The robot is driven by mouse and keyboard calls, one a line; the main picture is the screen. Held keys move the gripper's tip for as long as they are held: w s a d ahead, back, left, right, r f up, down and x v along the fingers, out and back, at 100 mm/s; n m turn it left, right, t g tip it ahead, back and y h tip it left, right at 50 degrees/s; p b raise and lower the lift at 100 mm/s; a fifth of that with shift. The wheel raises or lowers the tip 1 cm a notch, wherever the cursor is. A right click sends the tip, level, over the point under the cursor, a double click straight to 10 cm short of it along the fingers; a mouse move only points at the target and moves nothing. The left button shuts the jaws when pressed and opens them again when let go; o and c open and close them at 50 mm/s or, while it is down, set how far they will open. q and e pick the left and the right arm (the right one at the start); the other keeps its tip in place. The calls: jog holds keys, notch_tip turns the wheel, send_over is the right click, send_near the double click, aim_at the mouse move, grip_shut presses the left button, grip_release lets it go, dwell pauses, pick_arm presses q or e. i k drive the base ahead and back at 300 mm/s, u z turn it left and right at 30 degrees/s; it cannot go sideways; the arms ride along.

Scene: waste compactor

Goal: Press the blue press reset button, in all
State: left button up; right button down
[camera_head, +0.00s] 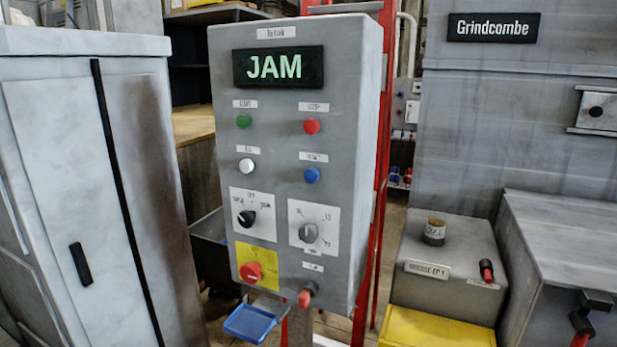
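The blue button (312,175) is on the right side of the grey control panel (340,90), below the red button (311,127) and beside the white button (246,166). A small label sits just above it, too blurred to read surely. The panel's display (278,67) reads "JAM". Nothing covers the blue button. Neither of my grippers shows in the head view.
A green button (243,121), a black selector (246,218), a grey knob (308,233), a red knob on yellow (251,272) and a red-tipped lever (306,295) share the panel. A blue tray (250,323) juts out below. A grey cabinet (70,180) stands left.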

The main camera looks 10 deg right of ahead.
aim_at(311, 175)
jog(key=u, duration=0.05)
jog(key=k, duration=0.5)
jog(key=u, duration=2.1)
jog(key=i, duration=1.2)
jog(key=z, duration=2.1)
